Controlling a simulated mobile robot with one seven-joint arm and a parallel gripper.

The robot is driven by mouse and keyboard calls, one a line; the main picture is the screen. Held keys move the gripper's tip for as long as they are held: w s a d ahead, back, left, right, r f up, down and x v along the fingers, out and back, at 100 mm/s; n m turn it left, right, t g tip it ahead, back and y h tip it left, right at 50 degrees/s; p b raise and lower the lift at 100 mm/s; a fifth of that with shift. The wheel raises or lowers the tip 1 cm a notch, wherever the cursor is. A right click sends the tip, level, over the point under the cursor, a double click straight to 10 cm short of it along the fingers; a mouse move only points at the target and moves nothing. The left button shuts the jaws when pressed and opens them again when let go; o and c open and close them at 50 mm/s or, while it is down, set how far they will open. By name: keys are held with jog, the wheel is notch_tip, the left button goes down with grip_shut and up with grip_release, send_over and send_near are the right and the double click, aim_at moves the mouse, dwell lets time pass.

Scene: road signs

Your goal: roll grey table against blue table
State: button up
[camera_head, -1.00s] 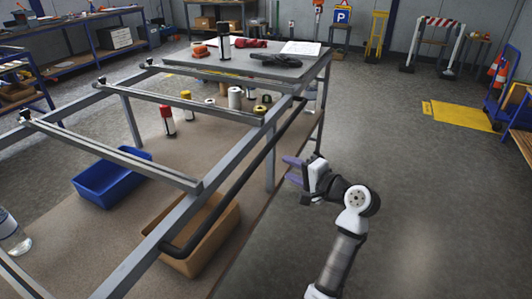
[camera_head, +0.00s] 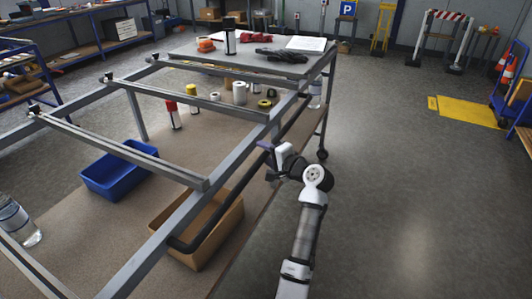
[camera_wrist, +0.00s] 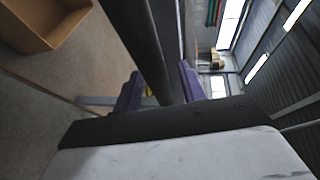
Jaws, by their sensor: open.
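The grey table (camera_head: 290,68) is a long wheeled frame with a grey top at its far end and a brown lower shelf (camera_head: 150,225). A black handle bar (camera_head: 232,195) runs along its right side. My gripper (camera_head: 267,152) is at this bar, and its purple fingers are partly hidden there. In the wrist view my gripper (camera_wrist: 160,88) is open, with the bar (camera_wrist: 143,40) passing between the fingers; contact cannot be told. Blue-framed tables stand at the left (camera_head: 48,75) and back left (camera_head: 103,30); which one is meant is unclear.
The shelf holds a blue bin (camera_head: 120,172), a cardboard box (camera_head: 205,240), a bottle (camera_head: 18,222) and several small containers. Gloves (camera_head: 280,55) and papers (camera_head: 307,43) lie on the grey top. The floor at right is clear up to a yellow plate (camera_head: 467,110).

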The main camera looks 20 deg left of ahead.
jog(key=shift+c, duration=0.2)
grip_shut()
jog(key=shift+a, duration=0.1)
